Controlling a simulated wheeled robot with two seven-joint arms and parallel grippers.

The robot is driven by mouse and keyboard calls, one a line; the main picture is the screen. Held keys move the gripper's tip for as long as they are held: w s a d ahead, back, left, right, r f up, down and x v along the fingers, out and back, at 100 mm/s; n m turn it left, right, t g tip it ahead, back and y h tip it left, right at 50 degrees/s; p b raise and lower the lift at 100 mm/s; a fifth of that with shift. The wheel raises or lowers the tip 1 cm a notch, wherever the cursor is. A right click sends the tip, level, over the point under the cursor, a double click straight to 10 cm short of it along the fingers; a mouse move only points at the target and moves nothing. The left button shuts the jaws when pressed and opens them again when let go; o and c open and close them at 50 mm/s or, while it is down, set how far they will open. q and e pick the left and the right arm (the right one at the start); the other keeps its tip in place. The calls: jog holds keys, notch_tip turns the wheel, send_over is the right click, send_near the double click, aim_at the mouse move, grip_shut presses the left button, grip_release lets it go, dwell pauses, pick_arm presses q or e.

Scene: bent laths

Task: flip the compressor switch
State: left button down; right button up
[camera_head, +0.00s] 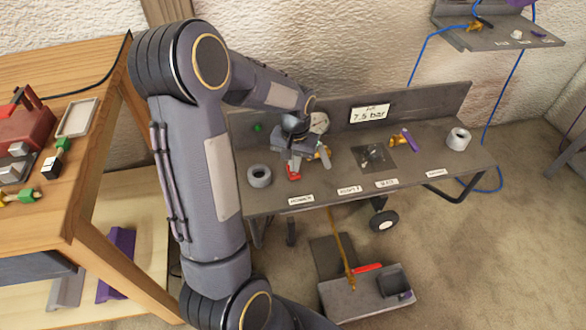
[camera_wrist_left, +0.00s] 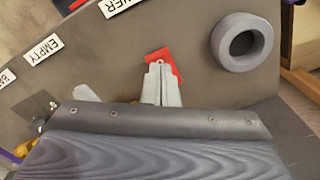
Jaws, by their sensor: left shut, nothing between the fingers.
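A small red switch part (camera_head: 294,175) sits on the grey bench top near its left front, behind a white label (camera_head: 301,199). In the left wrist view the red part (camera_wrist_left: 176,66) shows just past the fingertips, partly hidden by them. My left gripper (camera_head: 295,162) is shut and empty, pointing down at the red part. In the left wrist view the closed fingers (camera_wrist_left: 161,78) overlap the red part; I cannot tell whether they touch it. My right gripper is not in view.
A grey ring (camera_head: 259,176) lies left of the red part. Behind my gripper is a round pale gauge (camera_head: 319,123). A sign (camera_head: 370,114) reads 7.5 bar. A yellow-purple item (camera_head: 405,139) and white roll (camera_head: 458,139) stand right. A wooden table (camera_head: 84,208) is at left.

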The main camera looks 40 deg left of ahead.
pick_arm(q)
jog(key=shift+f+b, duration=0.65)
jog(key=shift+f, duration=0.3)
dwell(0.9)
jog(key=shift+r, duration=0.15)
jog(key=shift+r+p, duration=2.95)
jog(key=shift+r, duration=0.45)
